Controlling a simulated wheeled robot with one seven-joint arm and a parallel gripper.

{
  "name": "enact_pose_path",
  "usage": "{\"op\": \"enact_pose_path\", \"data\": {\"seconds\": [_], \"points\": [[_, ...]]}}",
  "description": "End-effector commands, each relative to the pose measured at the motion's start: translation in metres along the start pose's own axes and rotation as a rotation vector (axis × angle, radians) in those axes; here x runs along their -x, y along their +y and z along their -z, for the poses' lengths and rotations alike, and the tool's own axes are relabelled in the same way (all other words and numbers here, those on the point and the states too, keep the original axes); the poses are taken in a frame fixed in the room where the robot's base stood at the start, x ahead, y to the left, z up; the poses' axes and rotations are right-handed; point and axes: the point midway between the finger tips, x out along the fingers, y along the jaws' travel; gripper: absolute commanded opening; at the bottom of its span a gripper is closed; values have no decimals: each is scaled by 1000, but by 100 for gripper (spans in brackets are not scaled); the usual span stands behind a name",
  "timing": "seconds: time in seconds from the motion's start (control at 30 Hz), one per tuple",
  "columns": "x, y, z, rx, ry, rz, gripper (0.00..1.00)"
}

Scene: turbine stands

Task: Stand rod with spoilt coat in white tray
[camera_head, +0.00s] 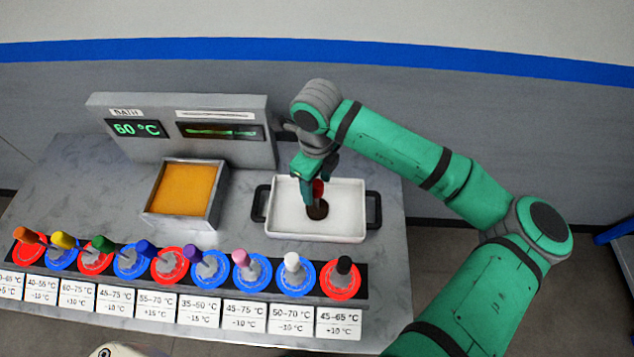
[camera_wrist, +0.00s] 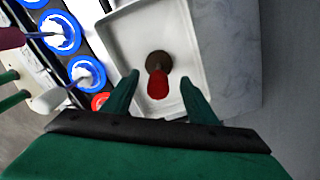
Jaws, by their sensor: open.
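The white tray (camera_head: 345,223) with black handles stands on the bench right of the bath. A rod with a red upper end (camera_head: 318,188) and a dark brown round base (camera_head: 317,211) stands in the tray. In the wrist view the red end (camera_wrist: 158,88) and the brown base (camera_wrist: 157,62) show inside the tray (camera_wrist: 125,40). My gripper (camera_wrist: 160,92) is open, its two green fingers apart on either side of the red end. In the head view my gripper (camera_head: 312,180) is over the tray and partly hides the rod.
A bath with orange liquid (camera_head: 187,188) stands left of the tray, before a panel reading 60 °C (camera_head: 136,128). Several colour-topped rods stand on red and blue discs (camera_head: 294,275) along the front, with temperature labels below. Bare bench (camera_head: 385,255) lies right of the tray.

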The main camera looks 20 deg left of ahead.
Motion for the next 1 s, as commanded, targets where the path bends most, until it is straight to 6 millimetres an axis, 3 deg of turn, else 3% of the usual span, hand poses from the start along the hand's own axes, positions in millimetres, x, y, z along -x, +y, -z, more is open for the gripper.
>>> {"op": "enact_pose_path", "data": {"seconds": [1.0], "points": [[66, 0, 0, 0, 0, 2, 53]]}}
